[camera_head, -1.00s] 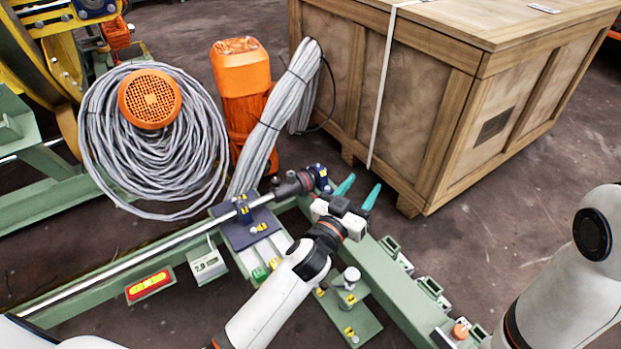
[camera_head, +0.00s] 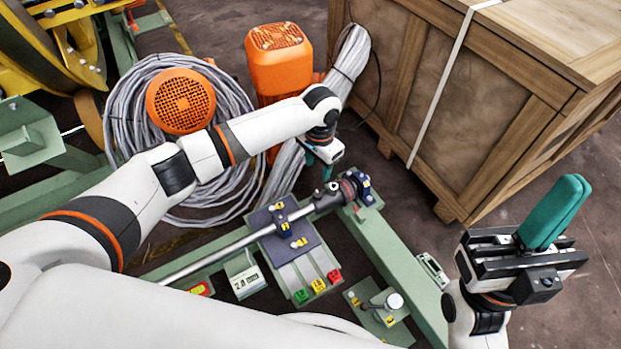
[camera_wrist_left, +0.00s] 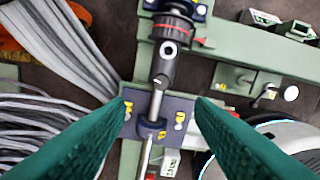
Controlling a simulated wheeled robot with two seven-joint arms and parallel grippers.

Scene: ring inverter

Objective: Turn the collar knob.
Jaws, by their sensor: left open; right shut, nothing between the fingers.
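The collar knob (camera_head: 348,187) is a dark ribbed cylinder with a red line, at the far end of a silver rod (camera_head: 215,255). It also shows at the top of the left wrist view (camera_wrist_left: 172,24). A grey sleeve with a hole (camera_wrist_left: 163,64) sits on the rod just before it. My left gripper (camera_head: 318,167) is open above the rod end, pointing down; its fingers partly show. In the left wrist view its fingertips (camera_wrist_left: 163,104) lie either side of the rod, short of the knob. My right gripper (camera_head: 555,214) is shut and empty, pointing up at the right.
A dark blue clamp plate (camera_head: 303,245) supports the rod on the green frame (camera_head: 395,265). Red, yellow and green buttons and a small display (camera_head: 247,281) are near it. Coiled cable and an orange motor (camera_head: 279,62) stand behind. A wooden crate (camera_head: 500,110) fills the back right.

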